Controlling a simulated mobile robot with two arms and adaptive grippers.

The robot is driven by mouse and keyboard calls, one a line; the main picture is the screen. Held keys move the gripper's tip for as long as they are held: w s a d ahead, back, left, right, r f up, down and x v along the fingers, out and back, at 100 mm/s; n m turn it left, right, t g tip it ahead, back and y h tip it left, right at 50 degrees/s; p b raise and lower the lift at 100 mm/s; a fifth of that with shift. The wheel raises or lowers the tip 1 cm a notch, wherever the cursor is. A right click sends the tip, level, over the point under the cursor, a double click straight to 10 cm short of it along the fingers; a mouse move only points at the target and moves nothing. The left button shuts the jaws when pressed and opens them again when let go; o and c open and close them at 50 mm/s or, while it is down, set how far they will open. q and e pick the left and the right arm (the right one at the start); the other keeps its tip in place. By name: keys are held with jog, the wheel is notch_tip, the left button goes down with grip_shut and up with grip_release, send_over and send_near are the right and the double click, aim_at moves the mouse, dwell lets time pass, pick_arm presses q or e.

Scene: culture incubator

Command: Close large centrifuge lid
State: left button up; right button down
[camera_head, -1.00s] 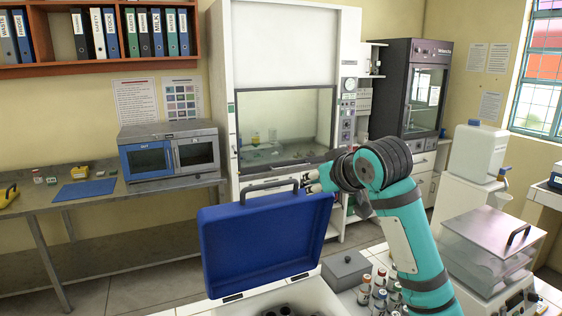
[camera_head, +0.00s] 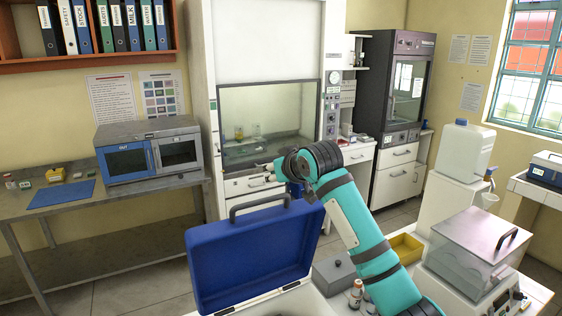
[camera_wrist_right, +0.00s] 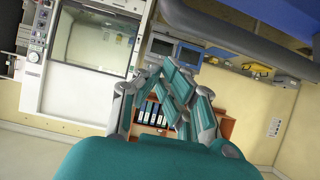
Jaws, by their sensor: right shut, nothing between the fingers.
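The blue centrifuge lid (camera_head: 252,258) stands raised and open in the head view, with a grey handle (camera_head: 258,203) on its top edge. The white centrifuge body (camera_head: 305,303) shows only in part at the bottom edge. My right gripper (camera_head: 262,176) is shut and empty, just above and behind the handle, apart from it as far as I can tell. In the right wrist view my right fingers (camera_wrist_right: 165,98) are closed together, and a dark blue part, likely the lid (camera_wrist_right: 245,28), crosses the top right. My left gripper is not in view.
A grey lidded box (camera_head: 334,274), small bottles (camera_head: 356,292) and a yellow tray (camera_head: 404,249) stand right of the lid, near my right arm. A clear-covered device (camera_head: 480,250) is farther right. The fume hood (camera_head: 268,120) stands behind; floor is free at left.

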aim_at(282, 208)
jog(key=shift+s+d+f+p, duration=0.1)
jog(key=shift+s+d+p, duration=0.15)
jog(key=shift+s, duration=0.25)
jog(key=shift+s+d+f+p, duration=0.1)
jog(key=shift+s+d+p, duration=0.15)
jog(key=shift+s, duration=0.25)
jog(key=shift+s+d+f+p, duration=0.15)
jog(key=shift+s+d+p, duration=0.05)
jog(key=shift+s, duration=0.25)
jog(key=shift+s+d+f+p, duration=0.15)
jog(key=shift+s+p, duration=0.05)
jog(key=shift+s, duration=0.2)
jog(key=shift+f, duration=0.1)
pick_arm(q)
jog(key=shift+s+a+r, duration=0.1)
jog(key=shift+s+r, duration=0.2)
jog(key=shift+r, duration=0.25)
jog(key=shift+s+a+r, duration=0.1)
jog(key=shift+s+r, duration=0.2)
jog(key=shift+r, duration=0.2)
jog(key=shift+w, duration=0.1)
